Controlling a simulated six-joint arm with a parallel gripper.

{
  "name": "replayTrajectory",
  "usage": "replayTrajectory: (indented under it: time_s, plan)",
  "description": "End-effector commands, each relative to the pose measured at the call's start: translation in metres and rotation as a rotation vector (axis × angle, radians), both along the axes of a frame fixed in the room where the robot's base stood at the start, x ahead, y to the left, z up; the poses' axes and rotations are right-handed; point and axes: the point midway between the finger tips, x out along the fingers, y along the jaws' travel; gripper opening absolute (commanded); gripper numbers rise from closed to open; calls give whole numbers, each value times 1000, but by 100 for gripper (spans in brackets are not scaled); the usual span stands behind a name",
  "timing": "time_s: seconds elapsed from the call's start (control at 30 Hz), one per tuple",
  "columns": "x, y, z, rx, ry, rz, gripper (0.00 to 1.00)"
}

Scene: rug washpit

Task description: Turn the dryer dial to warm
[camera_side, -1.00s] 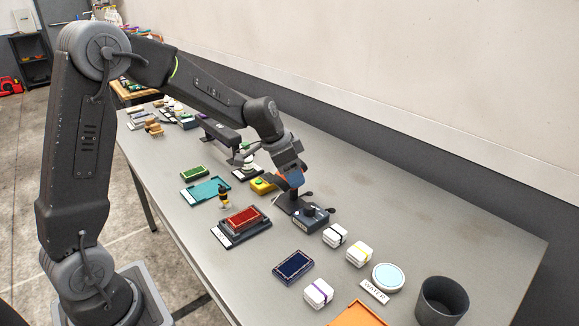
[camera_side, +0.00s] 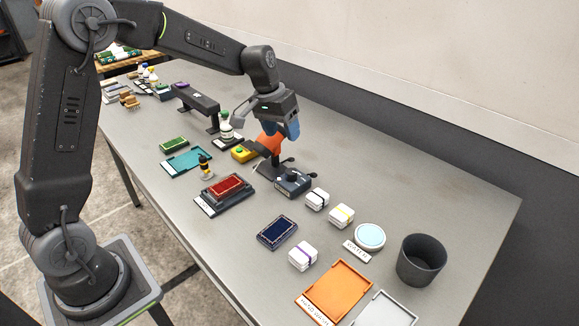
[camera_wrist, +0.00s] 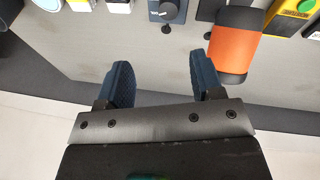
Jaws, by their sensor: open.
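The dryer (camera_side: 268,143) has an orange barrel on a dark stand, and it also shows in the wrist view (camera_wrist: 234,50) to the right of my right-hand finger. A dark blue-grey box with a round dial (camera_side: 292,175) stands beside the stand. The dial (camera_wrist: 166,11) is at the top edge of the wrist view, cut off by the frame, with a small white mark. Its setting cannot be read. My gripper (camera_wrist: 161,68) is open and empty, its two blue fingers apart. In the side view my gripper (camera_side: 281,128) is above the table, close to the barrel, clear of the dial.
White blocks with coloured bands (camera_side: 341,215), a dark cup (camera_side: 421,260) and a pale blue round dish (camera_side: 369,237) lie to the right. A yellow box with a green button (camera_side: 243,153) is just left of the dryer. The wall runs behind the table.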

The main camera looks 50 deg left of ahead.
Motion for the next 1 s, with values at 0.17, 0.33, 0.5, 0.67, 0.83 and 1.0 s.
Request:
replayTrajectory:
  time_s: [0.17, 0.33, 0.5, 0.67, 0.83, 1.0]
  plan:
    - [13, -6, 0, -11, 131, 358, 61]
    - [21, -8, 2, 14, 215, 682, 61]
    - [25, -8, 3, 39, 248, 884, 61]
    - [26, -8, -1, 45, 256, 944, 61]
    - [25, -8, -22, 46, 261, 946, 61]
    - [25, -8, -57, 46, 259, 945, 61]
